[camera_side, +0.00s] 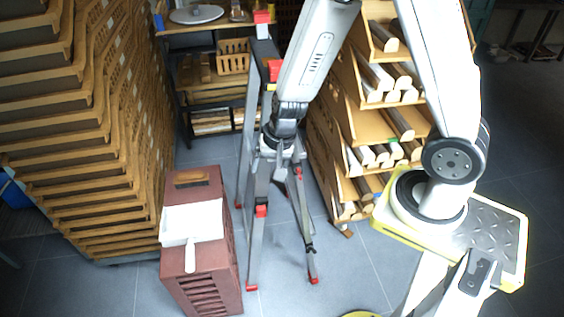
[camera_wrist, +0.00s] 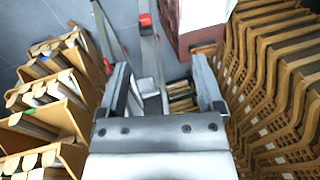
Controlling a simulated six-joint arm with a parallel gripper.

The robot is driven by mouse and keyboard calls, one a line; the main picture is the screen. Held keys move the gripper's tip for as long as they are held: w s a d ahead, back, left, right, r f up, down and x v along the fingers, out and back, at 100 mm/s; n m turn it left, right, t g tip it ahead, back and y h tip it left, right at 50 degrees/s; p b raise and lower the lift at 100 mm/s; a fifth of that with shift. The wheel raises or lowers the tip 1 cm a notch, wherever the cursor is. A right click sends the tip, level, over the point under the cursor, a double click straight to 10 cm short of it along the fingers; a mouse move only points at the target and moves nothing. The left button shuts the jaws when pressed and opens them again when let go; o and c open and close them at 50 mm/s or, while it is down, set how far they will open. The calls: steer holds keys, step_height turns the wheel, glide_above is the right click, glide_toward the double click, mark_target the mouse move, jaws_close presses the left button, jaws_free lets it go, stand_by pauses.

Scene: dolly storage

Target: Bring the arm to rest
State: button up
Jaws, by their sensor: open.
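My gripper (camera_side: 282,158) hangs from my white arm in the middle of the side view, pointing down in front of a grey ladder (camera_side: 258,180) with red feet. In the wrist view my gripper (camera_wrist: 163,80) has its two dark fingers wide apart. It is open and nothing is held between them. The side view does not show whether the gripper touches the ladder.
A reddish-brown box (camera_side: 222,268) with a white dustpan (camera_side: 192,222) on top stands at left front. Tall stacked wooden crates (camera_side: 80,130) fill the left. A wooden shelf of rolls (camera_side: 365,130) stands behind the ladder at right. Grey floor (camera_side: 350,270) is open in front.

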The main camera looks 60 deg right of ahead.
steer(key=s+d+r+n+h, duration=0.1)
steer(key=s+d+r+n, duration=0.1)
steer(key=s+r+n, duration=0.3)
step_height(320, 180, up, 3)
steer(key=n, duration=0.4)
steer(key=shift+s+r, duration=0.15)
steer(key=shift+r, duration=0.05)
stand_by(1.2)
